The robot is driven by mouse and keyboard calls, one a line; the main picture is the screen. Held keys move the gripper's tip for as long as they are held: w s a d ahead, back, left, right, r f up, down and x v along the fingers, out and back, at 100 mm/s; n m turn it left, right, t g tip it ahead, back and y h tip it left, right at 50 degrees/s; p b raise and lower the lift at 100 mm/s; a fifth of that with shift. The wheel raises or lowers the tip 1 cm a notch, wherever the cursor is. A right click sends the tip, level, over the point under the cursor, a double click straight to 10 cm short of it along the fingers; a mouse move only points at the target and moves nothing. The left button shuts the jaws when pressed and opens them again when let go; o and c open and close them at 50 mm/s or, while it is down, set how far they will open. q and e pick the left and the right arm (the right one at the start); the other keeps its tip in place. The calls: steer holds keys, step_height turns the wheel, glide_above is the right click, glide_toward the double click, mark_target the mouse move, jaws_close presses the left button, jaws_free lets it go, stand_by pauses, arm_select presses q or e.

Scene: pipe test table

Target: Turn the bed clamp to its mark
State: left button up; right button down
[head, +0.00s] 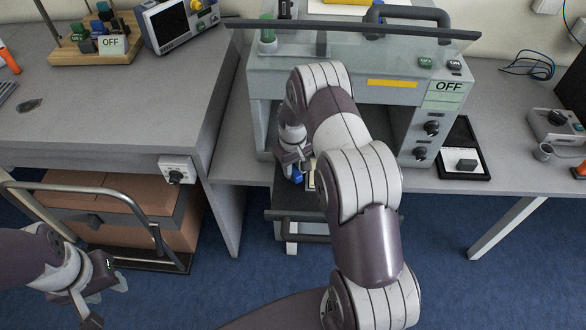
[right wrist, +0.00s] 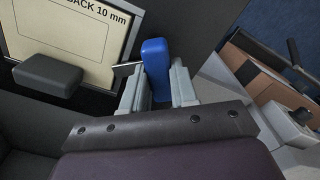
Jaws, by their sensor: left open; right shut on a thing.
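The blue clamp handle (right wrist: 154,62) stands between the fingers of my right gripper (right wrist: 153,88) in the right wrist view. My right gripper is shut on it. In the head view the blue handle (head: 297,175) shows just below my right gripper (head: 292,160), at the front of the grey machine (head: 315,87). My arm hides much of the machine's opening. I cannot make out the clamp's mark. My left gripper (head: 96,302) is open and empty at the lower left, away from the machine.
The pale plate (right wrist: 62,30) reads "BACK 10 mm" and has a dark grey block (right wrist: 48,74) at its edge. A black tray (head: 486,177) lies right of the machine. A cart with brown boxes (head: 125,205) stands under the left table. Blue floor lies free in front.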

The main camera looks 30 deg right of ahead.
steer(key=n, duration=0.3)
steer(key=n+b, duration=0.1)
steer(key=n, duration=0.1)
steer(key=shift+s+a+f+n, duration=0.1)
steer(key=shift+s+f+n, duration=0.1)
steer(key=shift+f+n, duration=0.1)
steer(key=n, duration=0.5)
steer(key=shift+n, duration=0.3)
steer(key=c, duration=0.9)
jaws_free()
steer(key=shift+s, duration=0.1)
steer(key=shift+r, duration=0.1)
steer(key=shift+w, duration=0.25)
